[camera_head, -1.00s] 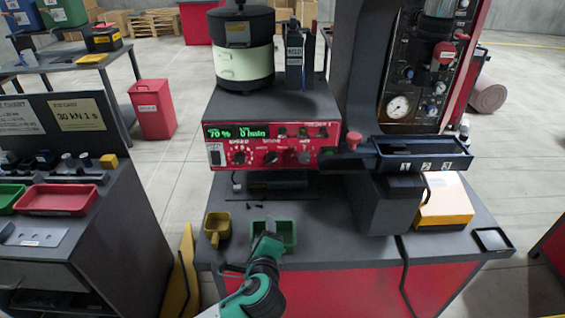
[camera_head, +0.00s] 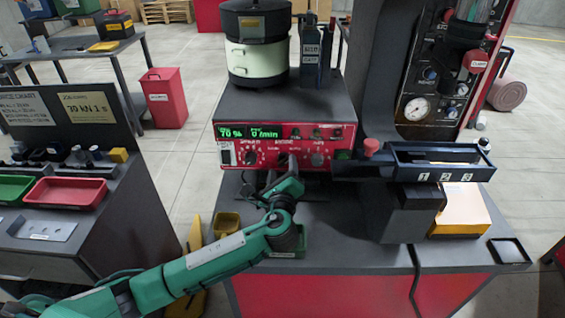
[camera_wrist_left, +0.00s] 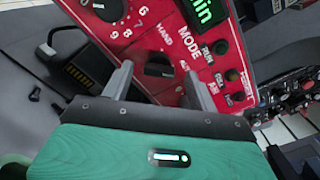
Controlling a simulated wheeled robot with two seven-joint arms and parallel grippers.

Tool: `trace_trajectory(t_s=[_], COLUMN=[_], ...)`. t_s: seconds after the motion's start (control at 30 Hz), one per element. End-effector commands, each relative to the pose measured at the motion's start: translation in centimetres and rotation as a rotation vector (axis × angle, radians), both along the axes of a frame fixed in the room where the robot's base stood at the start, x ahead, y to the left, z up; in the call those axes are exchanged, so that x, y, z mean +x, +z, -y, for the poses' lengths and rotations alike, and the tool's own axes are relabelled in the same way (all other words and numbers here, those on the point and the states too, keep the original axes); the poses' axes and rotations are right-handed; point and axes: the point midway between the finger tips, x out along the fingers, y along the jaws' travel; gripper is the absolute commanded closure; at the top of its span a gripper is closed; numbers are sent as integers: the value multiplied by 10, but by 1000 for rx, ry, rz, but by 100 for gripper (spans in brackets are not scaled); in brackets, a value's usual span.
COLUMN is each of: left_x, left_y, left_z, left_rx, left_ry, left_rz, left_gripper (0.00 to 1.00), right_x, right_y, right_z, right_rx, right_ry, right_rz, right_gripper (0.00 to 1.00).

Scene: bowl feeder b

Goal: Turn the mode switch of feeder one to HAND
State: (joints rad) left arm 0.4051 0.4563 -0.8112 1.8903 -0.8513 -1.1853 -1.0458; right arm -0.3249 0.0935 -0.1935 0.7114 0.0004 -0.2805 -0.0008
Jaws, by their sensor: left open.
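In the head view the green left gripper (camera_head: 287,176) is at the panel's lower middle and partly hides the switch. My right gripper is not in view.
A numbered amplitude knob (camera_wrist_left: 108,8) is next to the switch. A red mushroom button (camera_head: 371,147) and dark tray (camera_head: 440,172) stand right of the panel.

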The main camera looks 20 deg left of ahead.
Motion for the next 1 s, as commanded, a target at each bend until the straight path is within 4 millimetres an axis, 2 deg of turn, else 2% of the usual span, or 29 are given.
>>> trace_trajectory(t_s=[0.2, 0.5, 0.53, 0.7, 0.77, 1.0], left_x=[19, 22, 22, 22, 22, 21], left_y=[0, 0, 0, 0, -1, -2], left_z=[-6, -6, -6, -6, -6, -6], left_rx=[0, -1, -1, -1, -1, -17], left_ry=[0, -1, -1, -1, -1, 0], left_rz=[0, 0, 0, 0, 0, 3], left_gripper=[41, 41, 43, 76, 85, 85], right_x=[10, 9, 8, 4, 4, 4], right_y=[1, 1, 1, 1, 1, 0], right_z=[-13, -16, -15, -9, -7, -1], right_rx=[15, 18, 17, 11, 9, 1], right_ry=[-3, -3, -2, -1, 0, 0], right_rz=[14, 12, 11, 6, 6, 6], right_gripper=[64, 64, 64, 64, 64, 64])
